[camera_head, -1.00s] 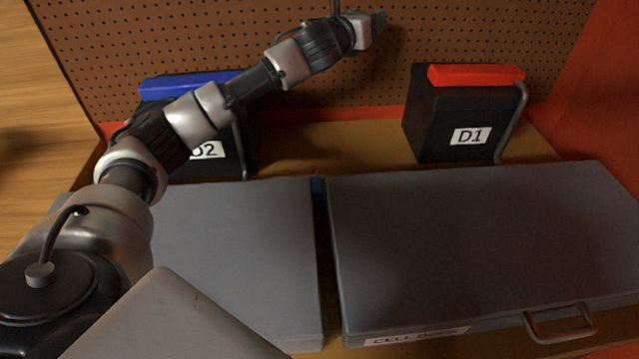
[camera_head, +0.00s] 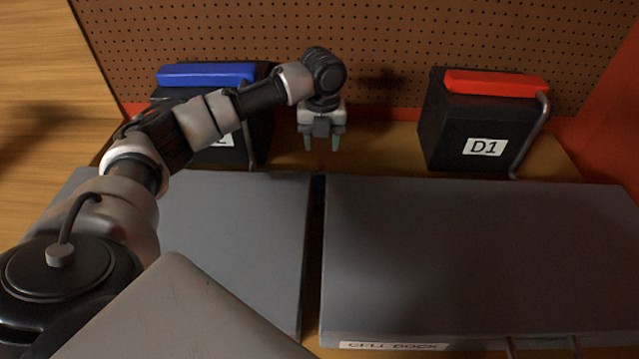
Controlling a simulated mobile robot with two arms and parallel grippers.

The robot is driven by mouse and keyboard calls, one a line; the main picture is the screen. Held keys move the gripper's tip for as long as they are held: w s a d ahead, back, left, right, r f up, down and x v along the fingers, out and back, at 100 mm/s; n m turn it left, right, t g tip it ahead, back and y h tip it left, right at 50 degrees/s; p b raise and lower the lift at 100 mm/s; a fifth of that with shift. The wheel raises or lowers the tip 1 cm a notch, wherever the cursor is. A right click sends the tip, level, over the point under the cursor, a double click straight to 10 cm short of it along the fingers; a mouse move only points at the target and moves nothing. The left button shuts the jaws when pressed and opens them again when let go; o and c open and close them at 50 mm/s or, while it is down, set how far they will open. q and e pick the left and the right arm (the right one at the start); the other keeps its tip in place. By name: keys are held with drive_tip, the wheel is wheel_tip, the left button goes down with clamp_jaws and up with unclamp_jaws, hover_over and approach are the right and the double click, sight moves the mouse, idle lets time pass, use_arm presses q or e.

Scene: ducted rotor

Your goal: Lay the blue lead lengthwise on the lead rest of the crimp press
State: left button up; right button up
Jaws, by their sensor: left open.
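My left gripper (camera_head: 321,143) points down over the tan surface behind the gap between two grey boxes. Its two fingers are apart and nothing shows between them. I cannot make out the blue lead, the crimp press or its lead rest in this view. My right gripper is not in view.
A black box with a blue top (camera_head: 206,74) stands back left, partly behind my arm. A black box labelled D1 (camera_head: 450,138) with a red top stands back right. Grey boxes, one labelled CELL DOCK (camera_head: 470,260), fill the front. A pegboard (camera_head: 390,40) closes the back.

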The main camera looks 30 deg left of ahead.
sight(321, 164)
use_arm(q)
drive_tip(key=shift+f+p, duration=0.5)
drive_tip(key=shift+f, duration=2.6)
clamp_jaws()
